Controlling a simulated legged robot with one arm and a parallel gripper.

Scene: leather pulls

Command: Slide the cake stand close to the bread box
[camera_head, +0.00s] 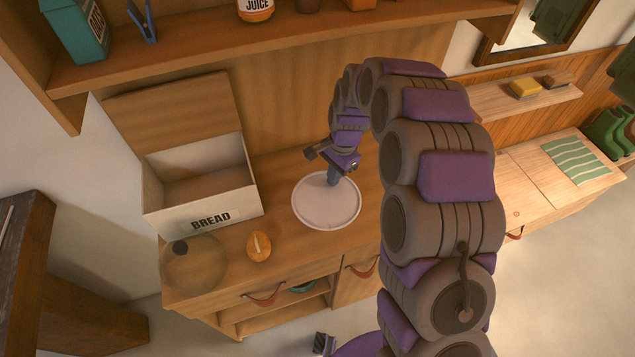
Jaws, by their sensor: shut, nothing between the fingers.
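The cake stand (318,212) is a pale round plate with a raised rim on the wooden cabinet top. The bread box (205,212), white with an open wooden lid and the word BREAD, stands to its left. A gap of bare wood lies between them. My gripper (332,182) is shut and empty, pointing down over the far right part of the plate. Whether its tip touches the plate or hovers above it I cannot tell. The base of the cake stand is hidden beneath its plate.
A small orange timer-like object (258,247) stands in front of the gap. A round glass-like lid with a dark knob (194,264) sits at the front left corner. The cabinet's front edge runs close before the plate. A shelf (290,32) with goods hangs above.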

